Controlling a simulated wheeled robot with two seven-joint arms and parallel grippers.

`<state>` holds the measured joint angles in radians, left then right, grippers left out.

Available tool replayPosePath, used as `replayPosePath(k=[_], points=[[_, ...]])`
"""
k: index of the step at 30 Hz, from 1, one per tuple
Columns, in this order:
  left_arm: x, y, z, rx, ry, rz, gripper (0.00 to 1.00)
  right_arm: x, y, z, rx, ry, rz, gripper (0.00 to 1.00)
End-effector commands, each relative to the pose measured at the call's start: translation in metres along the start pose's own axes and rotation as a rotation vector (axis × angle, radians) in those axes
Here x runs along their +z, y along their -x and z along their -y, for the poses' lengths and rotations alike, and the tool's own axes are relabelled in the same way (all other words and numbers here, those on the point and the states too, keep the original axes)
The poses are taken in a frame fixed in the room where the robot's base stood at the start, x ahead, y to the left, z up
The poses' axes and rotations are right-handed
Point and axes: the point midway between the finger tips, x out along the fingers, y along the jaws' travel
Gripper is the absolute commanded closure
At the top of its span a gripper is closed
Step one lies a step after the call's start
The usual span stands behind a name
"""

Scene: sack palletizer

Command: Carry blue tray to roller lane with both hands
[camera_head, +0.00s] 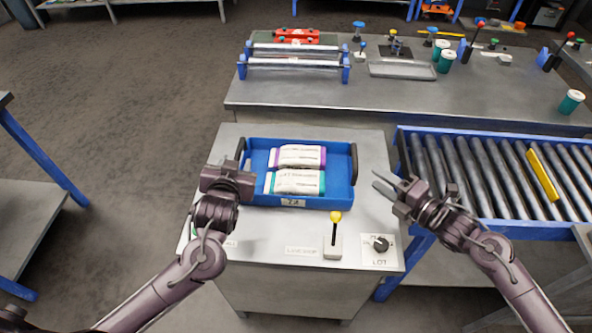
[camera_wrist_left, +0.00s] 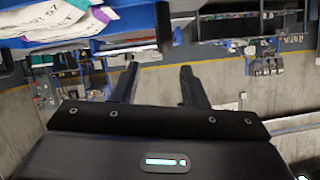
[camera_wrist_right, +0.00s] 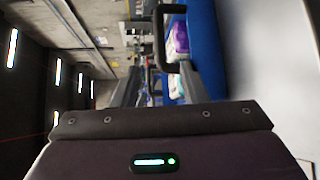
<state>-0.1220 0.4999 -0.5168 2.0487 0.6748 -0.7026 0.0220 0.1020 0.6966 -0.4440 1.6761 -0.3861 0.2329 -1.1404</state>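The blue tray (camera_head: 318,202) sits on a grey stand, carrying two white sacks, one purple-edged (camera_head: 298,157) and one teal-edged (camera_head: 295,181). It has a black handle at each end. My left gripper (camera_head: 236,166) is at the tray's left end, close to the left handle (camera_head: 240,149); its fingers are apart in the left wrist view (camera_wrist_left: 160,70). My right gripper (camera_head: 392,182) is open, a little right of the right handle (camera_head: 354,163). In the right wrist view that handle (camera_wrist_right: 160,38) shows just beyond the open fingers. Contact is not visible at either handle.
The roller lane (camera_head: 480,177), blue-framed with a yellow bar (camera_head: 542,174) across it, stands right of the stand. A yellow-knobbed lever (camera_head: 334,240) and a dial (camera_head: 380,244) are at the stand's front. A grey workbench (camera_head: 400,92) with tools and cans is behind.

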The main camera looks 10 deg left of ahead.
Motion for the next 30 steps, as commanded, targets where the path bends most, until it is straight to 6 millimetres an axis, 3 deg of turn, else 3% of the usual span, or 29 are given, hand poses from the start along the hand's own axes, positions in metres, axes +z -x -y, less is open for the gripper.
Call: replayPosePath(k=[5, 18, 30], points=[[0.000, -0.013, 0.001, -0.003, 0.000, 0.000, 0.60, 0.000, -0.013, -0.001, 0.004, -0.003, 0.001, 0.60], [0.000, -0.072, 0.001, -0.002, 0.000, 0.001, 0.60, 0.000, -0.072, -0.001, 0.002, -0.004, 0.001, 0.60], [0.000, -0.078, 0.000, -0.001, 0.000, 0.001, 0.60, 0.000, -0.079, -0.001, 0.001, -0.002, 0.001, 0.60]])
